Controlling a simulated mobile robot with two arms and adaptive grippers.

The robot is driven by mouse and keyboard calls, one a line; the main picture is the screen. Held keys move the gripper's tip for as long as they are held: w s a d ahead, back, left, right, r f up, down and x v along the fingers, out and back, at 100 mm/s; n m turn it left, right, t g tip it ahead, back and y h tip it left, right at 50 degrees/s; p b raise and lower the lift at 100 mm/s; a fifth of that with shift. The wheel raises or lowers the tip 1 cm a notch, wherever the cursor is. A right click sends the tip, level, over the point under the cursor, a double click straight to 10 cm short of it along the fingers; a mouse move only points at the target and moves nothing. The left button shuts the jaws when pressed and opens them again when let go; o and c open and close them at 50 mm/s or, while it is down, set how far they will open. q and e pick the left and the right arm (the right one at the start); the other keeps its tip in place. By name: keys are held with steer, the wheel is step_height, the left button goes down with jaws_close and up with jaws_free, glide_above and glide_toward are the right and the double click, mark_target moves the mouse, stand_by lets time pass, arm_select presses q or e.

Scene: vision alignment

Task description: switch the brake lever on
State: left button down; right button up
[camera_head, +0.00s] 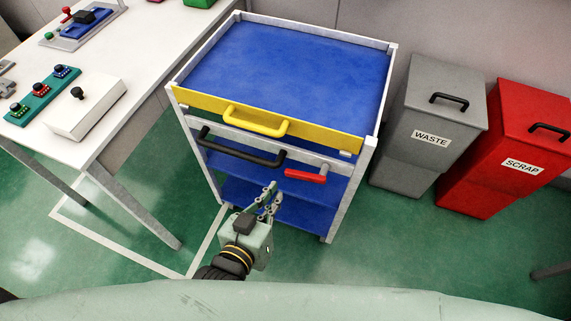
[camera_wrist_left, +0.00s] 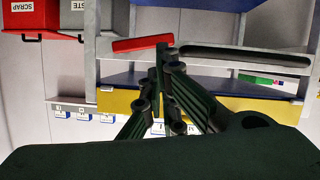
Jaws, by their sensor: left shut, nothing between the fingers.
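The brake lever appears to be the red bar (camera_head: 305,176) on the front of the cart, under the yellow drawer front and right of a black handle. It also shows in the left wrist view (camera_wrist_left: 135,44), which looks upside down. My left gripper (camera_head: 270,190) is shut and empty, just below and left of the red lever in the head view. In the wrist view its fingertips (camera_wrist_left: 163,55) overlap the lever's right end; I cannot tell whether they touch it. My right gripper is not in view.
The cart (camera_head: 378,90) has a blue top, a yellow handle (camera_head: 255,120) and a black handle (camera_head: 240,148). A grey waste bin (camera_head: 420,110) and a red scrap bin (camera_head: 510,130) stand right. A white table (camera_head: 135,60) with control boxes stands left.

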arm_select(q)
step_height(320, 180, up, 6)
steer(key=t, duration=0.1)
steer(key=shift+w+a, duration=0.2)
steer(key=shift+a, duration=0.15)
steer(key=shift+w+r, duration=0.1)
steer(key=w+d+f, duration=0.4)
steer(key=w+f, duration=0.2)
steer(key=w, duration=0.2)
steer(key=shift+w+f, duration=0.2)
steer(key=shift+w, duration=0.15)
steer(key=shift+f+n, duration=0.25)
steer(key=shift+n, duration=0.25)
